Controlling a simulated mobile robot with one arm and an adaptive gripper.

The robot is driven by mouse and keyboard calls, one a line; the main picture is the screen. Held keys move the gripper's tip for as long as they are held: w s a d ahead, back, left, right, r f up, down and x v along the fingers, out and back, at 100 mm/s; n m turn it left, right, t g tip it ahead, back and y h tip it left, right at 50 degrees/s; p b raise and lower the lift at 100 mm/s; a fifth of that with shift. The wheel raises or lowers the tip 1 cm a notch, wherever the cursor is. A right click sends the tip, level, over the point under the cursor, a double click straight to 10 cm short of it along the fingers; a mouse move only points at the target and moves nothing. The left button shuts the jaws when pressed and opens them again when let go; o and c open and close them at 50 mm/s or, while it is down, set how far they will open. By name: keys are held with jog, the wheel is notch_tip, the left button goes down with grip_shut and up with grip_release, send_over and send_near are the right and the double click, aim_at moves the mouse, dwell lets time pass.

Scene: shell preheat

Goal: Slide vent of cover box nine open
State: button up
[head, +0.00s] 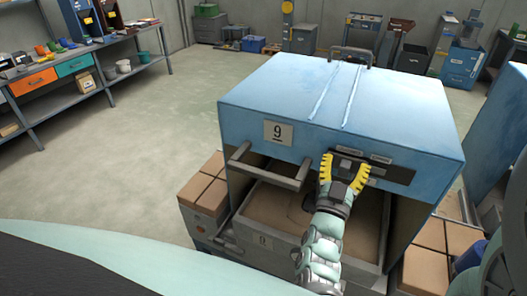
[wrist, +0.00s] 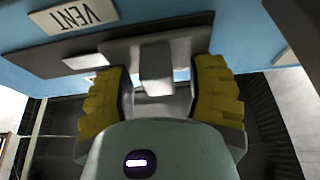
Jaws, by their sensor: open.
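Cover box nine (head: 255,95) is a large blue box with a "9" plate (head: 278,133) on its front. A dark vent strip (head: 400,174) runs along the right part of that front. In the wrist view, a grey vent knob (wrist: 155,70) stands out from the vent plate (wrist: 120,52), beside an upside-down VENT label (wrist: 75,15). My gripper (head: 344,172) is open at the vent. Its yellow fingers stand on either side of the knob; I cannot tell whether they touch it.
A grey handle bar (head: 268,172) juts from the box front, left of my gripper. Below it is an open bay with a sandy tray (head: 275,212). Brown blocks (head: 204,190) stand on both sides. Another blue panel (head: 500,150) rises at the right. The floor at left is clear.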

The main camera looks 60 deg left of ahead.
grip_shut()
dwell(0.5)
